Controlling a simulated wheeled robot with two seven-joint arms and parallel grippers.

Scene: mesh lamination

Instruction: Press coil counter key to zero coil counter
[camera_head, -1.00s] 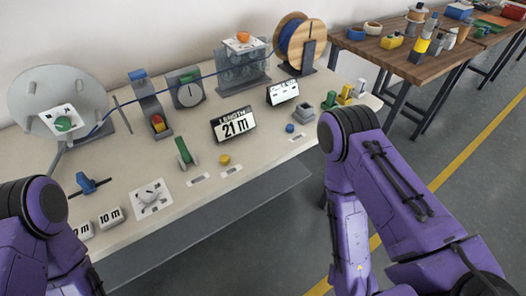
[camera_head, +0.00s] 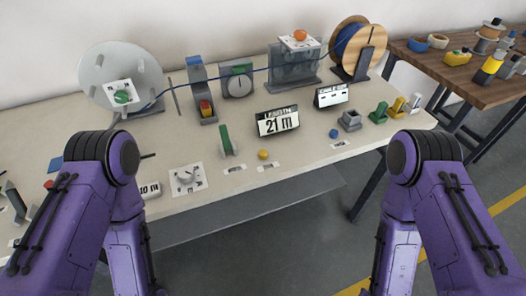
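A display box (camera_head: 277,122) on the light workbench (camera_head: 300,155) reads "LENGTH 21 m". A yellow round key (camera_head: 263,154) stands on the bench in front of it. A second, smaller display (camera_head: 331,95) stands to the right; its small header and value are too small to read surely. A blue round key (camera_head: 334,133) stands in front of that one. I cannot tell from labels which key belongs to the coil counter. Both my purple arms show at the lower left and lower right, with their grippers out of view. Nothing of mine touches either key.
A cable reel (camera_head: 376,50) stands at the back right, with a blue cable running left to a grey disc (camera_head: 98,68). A green lever (camera_head: 226,140) and a white dial plate (camera_head: 188,179) sit near the front. A wooden table (camera_head: 450,68) stands at right.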

